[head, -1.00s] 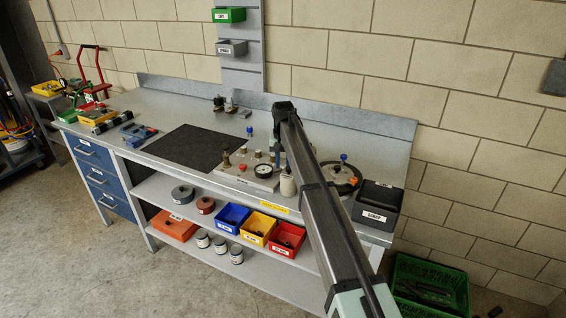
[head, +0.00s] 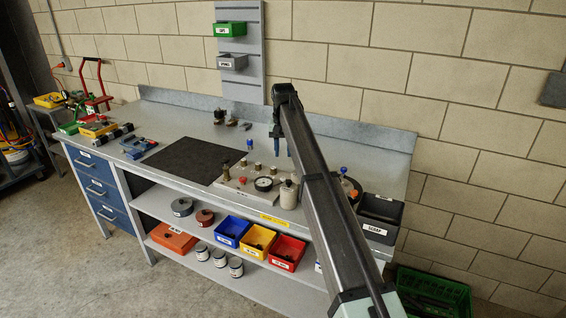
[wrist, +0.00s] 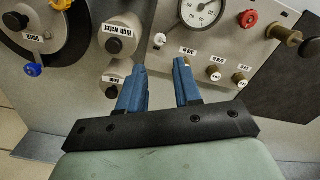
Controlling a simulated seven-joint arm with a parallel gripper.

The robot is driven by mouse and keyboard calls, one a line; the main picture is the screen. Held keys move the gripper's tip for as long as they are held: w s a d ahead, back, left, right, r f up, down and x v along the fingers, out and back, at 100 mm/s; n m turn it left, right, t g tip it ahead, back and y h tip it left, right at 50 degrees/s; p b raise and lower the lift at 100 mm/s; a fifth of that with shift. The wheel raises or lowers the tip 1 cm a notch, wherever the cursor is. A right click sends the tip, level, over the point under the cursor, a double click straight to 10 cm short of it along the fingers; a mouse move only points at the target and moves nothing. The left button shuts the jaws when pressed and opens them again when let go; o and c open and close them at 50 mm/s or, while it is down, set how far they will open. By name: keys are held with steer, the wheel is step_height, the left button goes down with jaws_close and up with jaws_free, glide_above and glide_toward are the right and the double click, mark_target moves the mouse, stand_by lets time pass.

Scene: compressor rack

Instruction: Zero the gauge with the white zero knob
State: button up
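The gauge (wrist: 202,10) is a round white dial on a grey panel, cut off by the top edge of the wrist view. It also shows on the bench unit in the head view (head: 263,184). A small white knob (wrist: 160,40) sits on the panel just below left of the gauge. My gripper (wrist: 161,62) has two blue fingers spread apart with nothing between them. In the wrist view the white knob appears just beyond the gap between the fingertips. In the head view my gripper (head: 283,147) hangs above the unit, apart from it. The white knob is too small to make out there.
A red knob (wrist: 248,18) and several brass knobs (wrist: 213,73) stand right of the gauge. White cylinders with black caps (wrist: 118,40) stand to the left. A black bin (head: 380,217) is right of the unit; a dark mat (head: 194,160) lies left.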

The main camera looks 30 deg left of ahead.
steer(key=shift+r, duration=1.55)
